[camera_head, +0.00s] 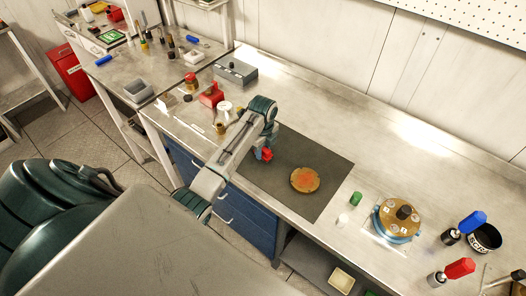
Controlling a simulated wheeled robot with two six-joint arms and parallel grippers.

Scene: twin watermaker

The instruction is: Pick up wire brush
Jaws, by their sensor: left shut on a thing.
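My left arm reaches over the grey steel workbench from the lower left, with its wrist bent down over a dark mat (323,198). My left gripper (265,150) is small in view and mostly hidden by the wrist. It is shut on a small red thing (266,155) by the mat's left part. I cannot tell from its visible part whether this is the wire brush. No bristles are clear anywhere. A round orange-brown disc (305,180) lies on the mat, apart from the gripper and to its right. My right gripper is not in view.
A blue-and-tan round housing (398,220) stands right of the mat. A red block (211,95) and a grey box (236,73) stand behind the arm. The bench's back right is clear.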

